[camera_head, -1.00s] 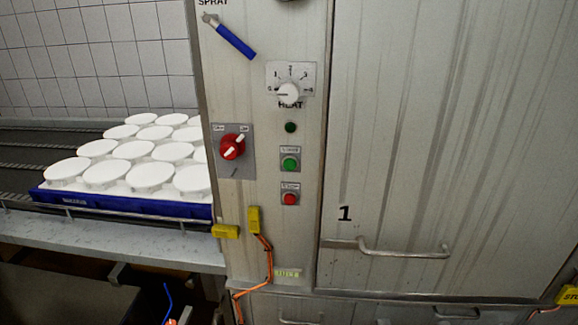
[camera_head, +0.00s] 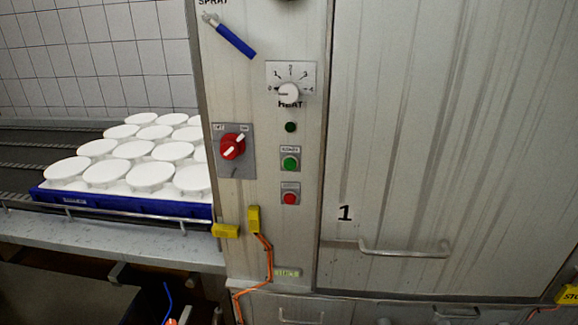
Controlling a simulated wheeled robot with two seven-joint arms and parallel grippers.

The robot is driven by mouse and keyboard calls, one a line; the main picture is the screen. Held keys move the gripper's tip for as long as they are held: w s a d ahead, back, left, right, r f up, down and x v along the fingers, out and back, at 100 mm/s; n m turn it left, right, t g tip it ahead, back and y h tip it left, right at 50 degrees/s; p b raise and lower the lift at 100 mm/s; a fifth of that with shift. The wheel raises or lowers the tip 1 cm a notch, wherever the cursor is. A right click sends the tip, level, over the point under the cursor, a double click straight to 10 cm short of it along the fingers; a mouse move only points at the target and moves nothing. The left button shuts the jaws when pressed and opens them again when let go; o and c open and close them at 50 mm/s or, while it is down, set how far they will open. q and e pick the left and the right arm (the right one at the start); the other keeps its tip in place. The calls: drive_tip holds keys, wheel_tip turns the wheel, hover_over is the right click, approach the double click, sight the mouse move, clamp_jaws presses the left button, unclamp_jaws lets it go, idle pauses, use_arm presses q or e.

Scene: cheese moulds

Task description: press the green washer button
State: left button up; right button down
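The green washer button (camera_head: 290,163) sits on a small grey plate in the middle of the washer's metal control panel (camera_head: 262,190). A red button (camera_head: 290,198) is on its own plate just below it. A smaller dark green round lamp or button (camera_head: 291,127) is just above it. Nothing covers or touches the green button. Neither of my grippers shows in the head view.
A red rotary switch (camera_head: 232,147) is left of the buttons, and a white HEAT dial (camera_head: 288,92) and blue-handled lever (camera_head: 235,41) are above. A blue crate (camera_head: 125,204) of white moulds stands left. The washer door has a handle (camera_head: 405,250). Yellow connectors (camera_head: 253,218) with an orange cable hang below.

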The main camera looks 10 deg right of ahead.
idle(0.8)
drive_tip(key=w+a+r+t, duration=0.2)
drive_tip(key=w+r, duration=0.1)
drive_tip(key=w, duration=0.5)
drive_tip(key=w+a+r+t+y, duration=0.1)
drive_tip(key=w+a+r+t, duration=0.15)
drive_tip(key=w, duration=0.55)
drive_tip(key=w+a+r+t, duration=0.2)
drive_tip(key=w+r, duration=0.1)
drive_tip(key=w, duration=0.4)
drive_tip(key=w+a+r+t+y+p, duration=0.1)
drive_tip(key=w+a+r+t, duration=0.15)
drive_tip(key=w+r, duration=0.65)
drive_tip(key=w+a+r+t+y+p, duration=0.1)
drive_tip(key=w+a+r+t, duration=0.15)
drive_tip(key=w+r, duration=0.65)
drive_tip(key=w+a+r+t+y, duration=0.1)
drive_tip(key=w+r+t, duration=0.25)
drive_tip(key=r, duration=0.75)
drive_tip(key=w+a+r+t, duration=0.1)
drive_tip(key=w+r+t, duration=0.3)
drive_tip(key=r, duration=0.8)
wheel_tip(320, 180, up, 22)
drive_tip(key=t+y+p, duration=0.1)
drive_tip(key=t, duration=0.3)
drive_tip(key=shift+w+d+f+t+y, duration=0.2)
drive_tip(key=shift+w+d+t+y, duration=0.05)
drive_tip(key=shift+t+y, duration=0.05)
